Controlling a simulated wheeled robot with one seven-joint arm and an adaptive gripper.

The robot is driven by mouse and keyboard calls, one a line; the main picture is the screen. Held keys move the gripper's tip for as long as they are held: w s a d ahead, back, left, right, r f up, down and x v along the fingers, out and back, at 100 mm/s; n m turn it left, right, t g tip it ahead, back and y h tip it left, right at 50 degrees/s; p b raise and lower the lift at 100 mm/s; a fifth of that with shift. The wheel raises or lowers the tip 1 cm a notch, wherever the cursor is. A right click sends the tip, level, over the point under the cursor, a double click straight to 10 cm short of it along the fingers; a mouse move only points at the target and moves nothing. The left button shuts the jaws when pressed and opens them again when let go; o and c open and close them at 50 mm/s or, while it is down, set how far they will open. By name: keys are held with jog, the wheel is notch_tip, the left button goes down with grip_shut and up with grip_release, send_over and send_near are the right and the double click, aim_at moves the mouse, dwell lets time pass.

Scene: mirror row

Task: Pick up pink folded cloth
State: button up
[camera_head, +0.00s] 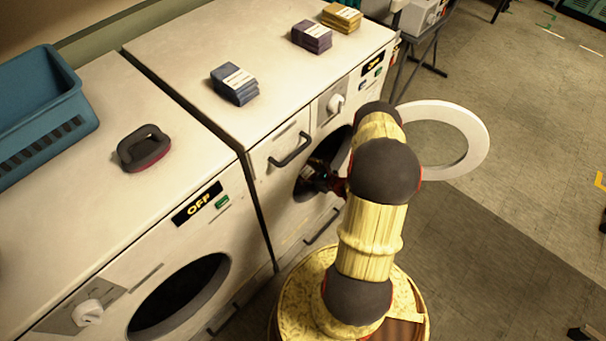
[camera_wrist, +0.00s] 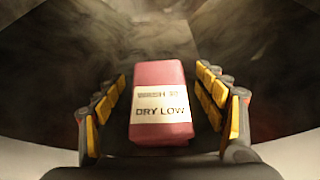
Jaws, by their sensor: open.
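The pink folded cloth (camera_wrist: 158,75) shows in the wrist view, with a pale paper band marked "DRY LOW" around it. It lies inside a grey, curved drum (camera_wrist: 240,40). My gripper (camera_wrist: 160,98) is open, with one row of yellow-padded fingers on each side of the cloth. A gap shows between the cloth and the left fingers; the right fingers are closer, and I cannot tell if they touch. In the head view my gripper (camera_head: 322,178) reaches into the right machine's round opening, and the cloth is hidden there.
The right machine's round white door (camera_head: 470,127) stands open beside my arm. Blue (camera_head: 234,84), purple (camera_head: 312,36) and yellow (camera_head: 342,17) folded cloths lie on top. A blue basket (camera_head: 40,115) and a dark-handled brush (camera_head: 143,148) sit on the left machine.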

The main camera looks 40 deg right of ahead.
jog(key=shift+c, duration=0.7)
jog(key=c, duration=1.1)
jog(key=shift+c, duration=0.2)
